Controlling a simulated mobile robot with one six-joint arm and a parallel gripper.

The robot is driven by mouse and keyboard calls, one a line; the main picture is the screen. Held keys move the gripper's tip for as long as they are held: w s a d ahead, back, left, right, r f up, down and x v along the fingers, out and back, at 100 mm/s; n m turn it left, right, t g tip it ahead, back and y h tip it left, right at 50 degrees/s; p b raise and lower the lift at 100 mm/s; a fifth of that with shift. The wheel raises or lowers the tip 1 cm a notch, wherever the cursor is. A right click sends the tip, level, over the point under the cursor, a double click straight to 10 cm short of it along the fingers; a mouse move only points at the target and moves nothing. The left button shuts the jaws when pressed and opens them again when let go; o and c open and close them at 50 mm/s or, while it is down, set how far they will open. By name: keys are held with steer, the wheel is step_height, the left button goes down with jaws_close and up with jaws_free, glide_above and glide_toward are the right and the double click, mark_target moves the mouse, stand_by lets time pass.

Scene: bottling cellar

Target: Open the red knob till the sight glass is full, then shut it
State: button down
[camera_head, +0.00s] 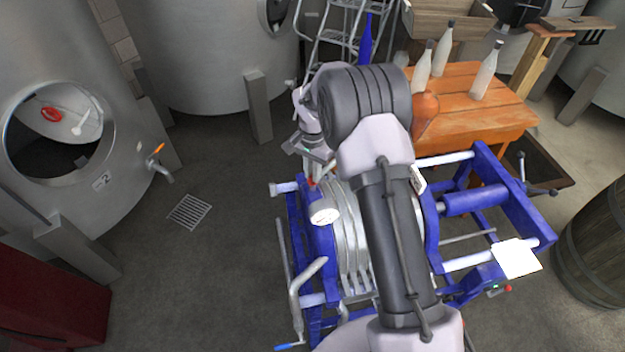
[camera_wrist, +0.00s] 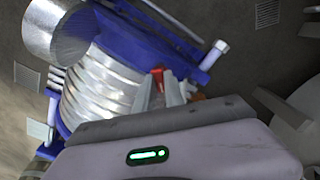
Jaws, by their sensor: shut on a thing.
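The red knob (camera_wrist: 157,74) shows between my fingertips in the wrist view, beside the blue end frame and the ribbed silver plates of the filter press. My gripper (camera_wrist: 167,90) is shut on it; the fingers hide part of the knob. In the head view my gripper (camera_head: 313,172) reaches down to the left end of the blue press (camera_head: 321,242), and a bit of red shows at its tips. I cannot make out the sight glass or its level in either view.
A bent pipe (camera_head: 303,285) with a blue handle stands at the press's front left. A wooden table (camera_head: 459,91) with pale bottles is behind. Floor on the left, around the drain (camera_head: 189,211), is clear.

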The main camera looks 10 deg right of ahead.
steer(key=m+b, duration=0.3)
steer(key=shift+w+f+m, duration=0.1)
steer(key=shift+f+m, duration=0.05)
steer(key=shift+m, duration=0.15)
steer(key=shift+m+b, duration=1.4)
steer(key=shift+m, duration=0.6)
steer(key=shift+r, duration=0.2)
steer(key=c, duration=1.4)
jaws_free()
steer(key=shift+c, duration=0.2)
step_height(320, 180, up, 17)
steer(key=p, duration=0.2)
steer(key=shift+r, duration=0.2)
